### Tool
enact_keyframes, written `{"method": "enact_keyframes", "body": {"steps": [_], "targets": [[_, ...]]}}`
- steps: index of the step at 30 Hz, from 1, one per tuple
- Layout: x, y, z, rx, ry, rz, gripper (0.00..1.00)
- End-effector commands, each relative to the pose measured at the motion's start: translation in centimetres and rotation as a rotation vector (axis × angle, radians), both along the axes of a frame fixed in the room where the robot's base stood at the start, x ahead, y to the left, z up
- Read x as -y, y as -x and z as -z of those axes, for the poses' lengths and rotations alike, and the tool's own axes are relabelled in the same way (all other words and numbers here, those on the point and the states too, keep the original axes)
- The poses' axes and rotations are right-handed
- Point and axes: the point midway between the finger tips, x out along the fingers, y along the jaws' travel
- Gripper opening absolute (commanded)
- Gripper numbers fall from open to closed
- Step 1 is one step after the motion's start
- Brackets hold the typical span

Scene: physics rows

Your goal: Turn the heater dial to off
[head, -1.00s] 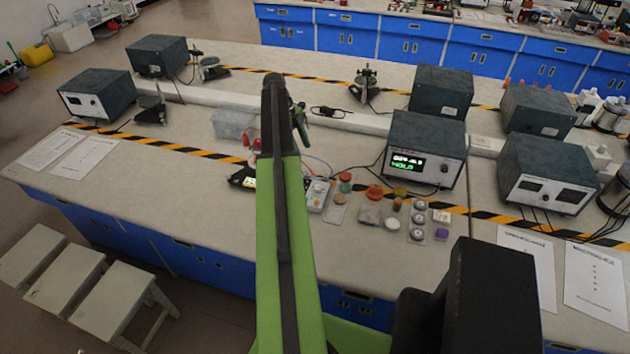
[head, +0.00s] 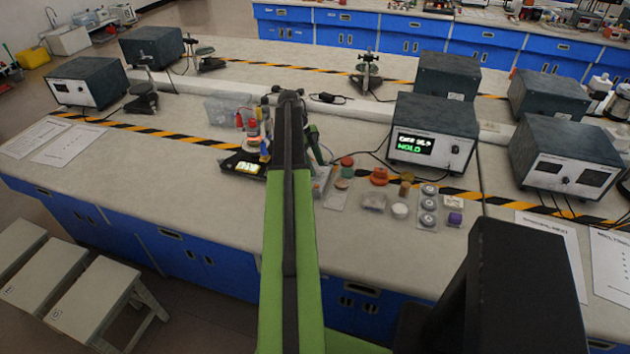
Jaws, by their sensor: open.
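A dark box with a lit green display reading HOLD (head: 432,130) stands on the bench right of centre. A small round dial (head: 455,149) is on the right of its pale front panel; its pointer setting is too small to read. My green arm reaches up the middle of the view. Part of my gripper (head: 314,148) shows just right of the arm, low over the bench; the rest is hidden behind the arm. The gripper is open, left of the display box and apart from its dial.
Several small jars and pots (head: 379,177) and a strip of grey round pieces (head: 428,205) lie in front of the box. A lit scale (head: 243,166) is left of the arm. Another dark box (head: 567,158) stands at right. The bench front at left is clear.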

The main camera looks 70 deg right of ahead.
Motion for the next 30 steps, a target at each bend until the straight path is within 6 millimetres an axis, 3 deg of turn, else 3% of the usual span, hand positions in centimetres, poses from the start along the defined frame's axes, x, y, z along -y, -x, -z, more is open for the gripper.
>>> {"method": "enact_keyframes", "body": {"steps": [2,11,21,25,26,30], "targets": [[-0.1,0.4,1.3,0.000,0.000,0.000,0.48],[-0.1,0.5,1.1,0.000,0.000,-0.001,0.46],[-0.1,0.4,1.2,0.000,0.000,-0.001,0.02],[-0.1,0.4,1.2,0.000,0.001,-0.001,0.00],[-1.2,0.5,1.2,0.000,0.000,-0.002,0.00],[-0.5,0.5,1.2,0.001,-0.005,-0.008,0.00]]}}
